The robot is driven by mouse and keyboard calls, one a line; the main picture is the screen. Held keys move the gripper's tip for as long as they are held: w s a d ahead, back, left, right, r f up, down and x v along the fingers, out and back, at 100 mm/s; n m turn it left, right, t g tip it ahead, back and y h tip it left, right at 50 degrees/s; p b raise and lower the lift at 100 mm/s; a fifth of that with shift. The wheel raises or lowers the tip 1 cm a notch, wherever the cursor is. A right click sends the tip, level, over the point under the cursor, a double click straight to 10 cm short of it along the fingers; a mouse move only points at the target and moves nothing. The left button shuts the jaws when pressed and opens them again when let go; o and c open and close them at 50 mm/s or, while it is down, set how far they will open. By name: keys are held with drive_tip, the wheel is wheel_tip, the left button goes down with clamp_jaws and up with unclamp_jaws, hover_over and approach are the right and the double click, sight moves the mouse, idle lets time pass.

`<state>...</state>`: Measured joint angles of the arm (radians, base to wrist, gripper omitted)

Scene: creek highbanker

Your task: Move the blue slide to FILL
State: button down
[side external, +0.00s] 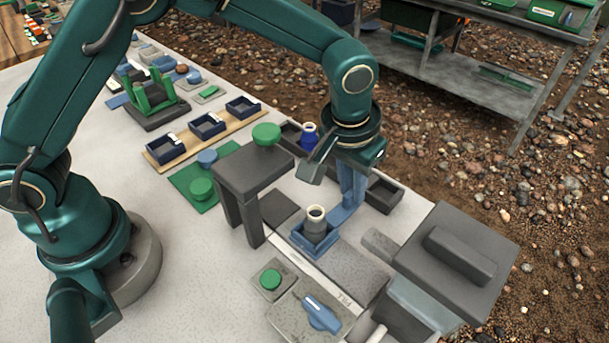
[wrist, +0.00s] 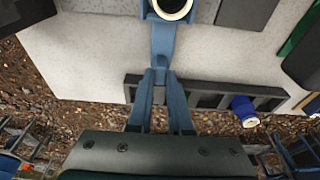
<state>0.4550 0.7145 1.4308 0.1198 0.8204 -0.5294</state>
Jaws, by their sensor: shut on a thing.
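The blue slide (side external: 303,243) is a small square tray holding an upright grey vial with a pale rim (side external: 316,217). It sits on the bench beside the dark press stand, at the upper end of a grey strip; the FILL label (side external: 343,299) is printed near the strip's lower end. In the wrist view the slide's blue handle (wrist: 162,45) runs from the tray at the top edge toward me. My gripper (side external: 346,207) is low over the bench, its blue fingers shut on that handle, also in the wrist view (wrist: 161,74). The tray's far part is cut off there.
A dark stand with a green knob (side external: 266,134) rises left of the slide. A grey machine (side external: 455,258) stands right of FILL. A dark divided rack (side external: 384,194) with a blue-bodied vial (side external: 309,137) lies behind my gripper. A blue switch (side external: 322,314) is in front.

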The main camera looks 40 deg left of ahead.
idle(0.4)
drive_tip(key=shift+d, duration=4.7)
drive_tip(key=c, duration=0.9)
unclamp_jaws()
wheel_tip(320, 180, up, 7)
drive_tip(key=shift+a, duration=0.2)
